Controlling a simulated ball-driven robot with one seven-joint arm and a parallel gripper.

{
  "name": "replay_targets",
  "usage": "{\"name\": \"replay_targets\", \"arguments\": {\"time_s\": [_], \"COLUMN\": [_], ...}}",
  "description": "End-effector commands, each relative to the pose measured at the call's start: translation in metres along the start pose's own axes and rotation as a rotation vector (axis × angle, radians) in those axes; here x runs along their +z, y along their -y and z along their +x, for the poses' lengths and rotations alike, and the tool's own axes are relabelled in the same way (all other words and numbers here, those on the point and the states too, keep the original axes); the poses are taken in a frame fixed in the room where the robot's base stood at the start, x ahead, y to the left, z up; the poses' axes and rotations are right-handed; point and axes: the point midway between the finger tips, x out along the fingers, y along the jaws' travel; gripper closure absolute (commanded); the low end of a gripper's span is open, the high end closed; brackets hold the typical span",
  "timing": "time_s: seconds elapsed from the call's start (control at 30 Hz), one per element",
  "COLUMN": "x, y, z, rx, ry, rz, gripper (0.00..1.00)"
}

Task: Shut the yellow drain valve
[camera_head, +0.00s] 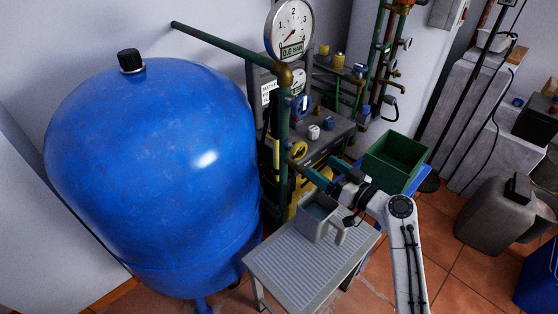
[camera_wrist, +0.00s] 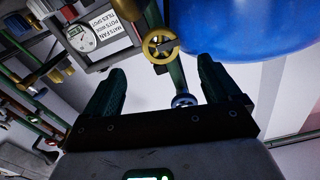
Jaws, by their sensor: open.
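The yellow handwheel (camera_head: 299,150) of the valve sits low on the green vertical pipe, right of the blue tank. In the wrist view the yellow wheel (camera_wrist: 161,46) faces me, round with an open middle, ahead of the gap between my fingertips. My gripper (camera_head: 321,167) is just right of and below the wheel in the head view. In the wrist view my gripper (camera_wrist: 160,68) has its two dark green fingers wide apart, with nothing held between them. It does not appear to touch the wheel. How far the valve is turned I cannot tell.
A blue handwheel (camera_head: 301,106) is on the same pipe, above the yellow one. The blue tank (camera_head: 150,170) stands close on the left. A grey jug (camera_head: 320,217) stands on a ribbed table (camera_head: 290,265) below my gripper. A green crate (camera_head: 395,158) is at the right.

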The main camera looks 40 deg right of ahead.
Motion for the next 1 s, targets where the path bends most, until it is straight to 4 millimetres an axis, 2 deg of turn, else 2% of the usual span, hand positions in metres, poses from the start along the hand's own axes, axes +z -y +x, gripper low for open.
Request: {"name": "replay_targets", "arguments": {"time_s": [0.4,0.53,0.7,1.0], "x": [-0.001,-0.001,0.001,0.001], "y": [0.003,0.002,0.003,0.003], "z": [0.072,0.088,0.099,0.101], "rx": [-0.006,-0.005,-0.005,-0.004], "ry": [0.004,0.003,0.005,0.004], "rz": [0.001,0.001,0.001,0.001], "gripper": [0.1,0.1,0.1,0.1]}}
